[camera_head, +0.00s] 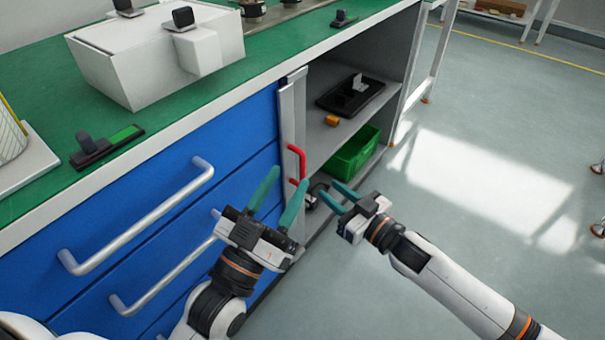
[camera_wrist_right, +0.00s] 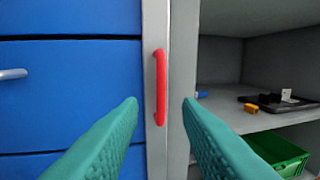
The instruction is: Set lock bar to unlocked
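The lock bar (camera_head: 291,115) is a pale vertical metal strip at the right end of the blue drawers, with a red handle (camera_head: 297,158) on it. In the right wrist view the bar (camera_wrist_right: 154,60) stands upright, and the red handle (camera_wrist_right: 160,90) appears between my fingertips. My right gripper (camera_head: 327,189) is open and empty, right of and below the handle in the head view; it also shows in the right wrist view (camera_wrist_right: 160,103). My left gripper (camera_head: 289,178) is open, in front of the drawers, and its finger partly overlaps the handle's lower end.
Blue drawers (camera_head: 190,145) have protruding bar handles (camera_head: 150,220). The open shelf (camera_head: 360,130) at the right holds a black tray (camera_head: 335,97), an orange block (camera_head: 332,120) and a green bin (camera_head: 352,152). A white box (camera_head: 140,70) stands on the green worktop.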

